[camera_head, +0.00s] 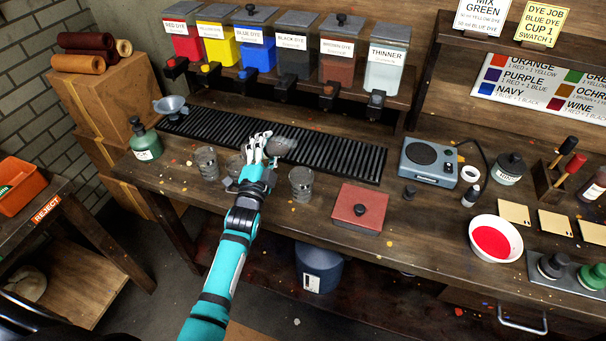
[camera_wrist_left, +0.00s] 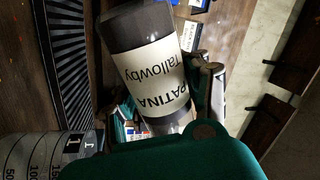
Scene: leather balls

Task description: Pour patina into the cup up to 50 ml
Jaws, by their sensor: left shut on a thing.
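My left gripper (camera_head: 262,150) is shut on the patina bottle, above the front edge of the black slatted rack. The bottle (camera_head: 283,145) shows as a grey shape beside the fingers and looks tilted. In the left wrist view the bottle (camera_wrist_left: 140,65) is dark with a cream label reading PATINA Tallowby. A clear cup with graduation marks (camera_wrist_left: 40,155) stands at the lower left of that view. In the head view clear cups stand left (camera_head: 207,163) and right (camera_head: 301,183) of my left arm, with another partly behind it (camera_head: 235,165). Their liquid levels and any pouring stream cannot be made out. My right gripper is out of view.
Dye dispensers (camera_head: 255,50) line the shelf behind the slatted rack (camera_head: 335,155). A green bottle (camera_head: 145,142) and a grey funnel (camera_head: 171,107) stand at the left. A red square lidded block (camera_head: 360,207), a scale-like device (camera_head: 428,163) and a bowl of red dye (camera_head: 495,240) are to the right.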

